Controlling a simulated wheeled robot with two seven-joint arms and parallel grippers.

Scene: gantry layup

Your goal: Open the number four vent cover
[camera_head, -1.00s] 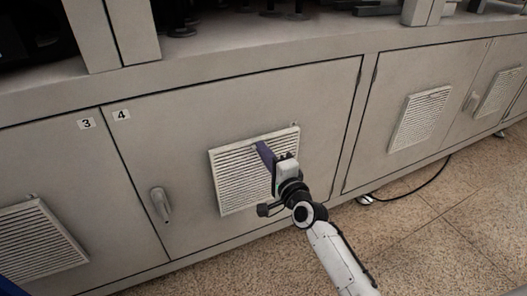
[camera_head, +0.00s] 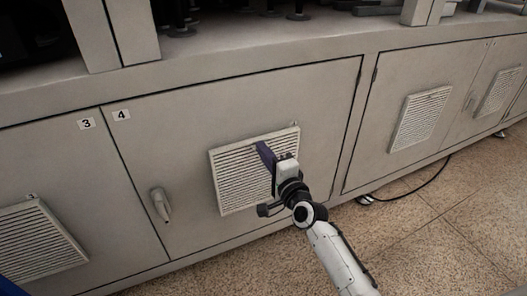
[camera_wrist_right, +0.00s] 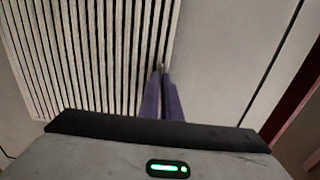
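The number four vent cover (camera_head: 232,185) is a pale slatted panel on the cabinet door marked 4 (camera_head: 121,115). It looks flat against the door. My right gripper (camera_head: 261,146) reaches its upper edge, and its purple fingers hide part of the slats. In the right wrist view the fingers (camera_wrist_right: 163,80) are close together around a small pale tab (camera_wrist_right: 162,66) at the edge of the vent cover (camera_wrist_right: 90,50). How firmly they grip the tab is hard to see. My left gripper is not in view.
A door handle (camera_head: 160,205) stands out left of the vent. The number three vent cover (camera_head: 38,240) is at lower left. More vent covers (camera_head: 420,118) are on doors to the right. A black cable (camera_head: 415,188) lies on the tiled floor. The countertop (camera_head: 260,35) runs above.

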